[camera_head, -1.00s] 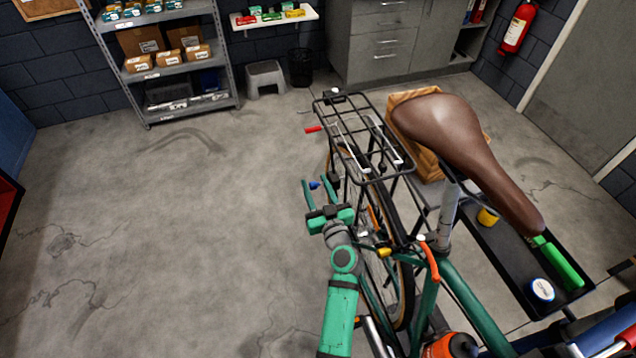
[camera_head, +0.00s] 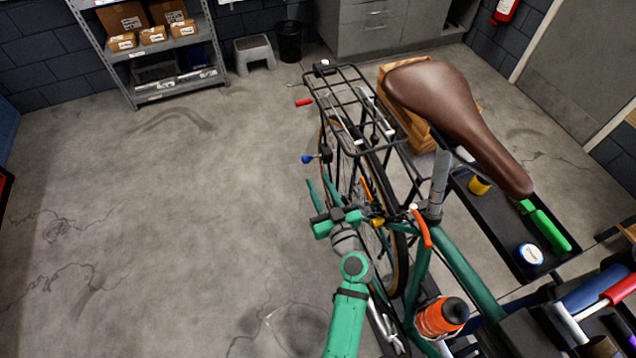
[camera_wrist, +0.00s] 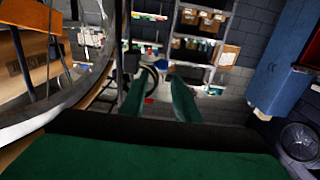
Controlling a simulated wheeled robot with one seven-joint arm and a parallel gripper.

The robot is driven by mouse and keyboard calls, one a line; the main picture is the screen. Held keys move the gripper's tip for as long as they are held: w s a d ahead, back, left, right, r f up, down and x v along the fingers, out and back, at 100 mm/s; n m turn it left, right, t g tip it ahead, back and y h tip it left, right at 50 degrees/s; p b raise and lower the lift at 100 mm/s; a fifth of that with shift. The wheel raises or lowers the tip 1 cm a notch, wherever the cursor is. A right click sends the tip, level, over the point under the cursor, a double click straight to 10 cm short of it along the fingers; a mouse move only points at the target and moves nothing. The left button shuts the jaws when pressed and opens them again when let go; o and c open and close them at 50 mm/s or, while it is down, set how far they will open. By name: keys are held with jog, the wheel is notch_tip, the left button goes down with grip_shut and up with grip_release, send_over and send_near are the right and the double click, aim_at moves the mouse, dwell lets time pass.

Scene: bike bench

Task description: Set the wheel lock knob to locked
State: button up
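A small blue knob (camera_head: 308,159) sits on a dark mount beside the bicycle's rear wheel (camera_head: 398,268), on its left side in the head view. I cannot tell for certain that it is the wheel lock knob, and its setting is too small to read. My green gripper (camera_head: 318,182) is just below the knob in the head view, its two fingers apart and nothing between them. The wrist view also shows the fingers apart (camera_wrist: 153,92), with the wheel at the left. The blue knob is not clear in that view.
The rear rack (camera_head: 350,105) and brown saddle (camera_head: 440,100) stand above the wheel. A red-ended lever (camera_head: 304,102) juts out left of the rack. A yellow knob (camera_head: 378,222) and orange lever (camera_head: 423,232) are near the frame. The floor to the left is clear.

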aim_at(307, 159)
jog(key=shift+a+f, duration=0.15)
jog(key=shift+f, duration=0.05)
jog(key=c, duration=0.5)
jog(key=f+n, duration=0.1)
jog(key=a+f+n+h, duration=0.1)
jog(key=s+f+n+h, duration=0.1)
jog(key=shift+a+g, duration=0.35)
jog(key=shift+g, duration=0.05)
grip_shut()
jog(key=s+a+r+n+t+h, duration=0.25)
jog(key=s+a+n, duration=0.35)
jog(key=n, duration=0.6)
jog(key=w+d, duration=0.1)
jog(key=w, duration=1.1)
jog(key=shift+w+d+r, duration=0.2)
jog(key=shift+r, duration=0.1)
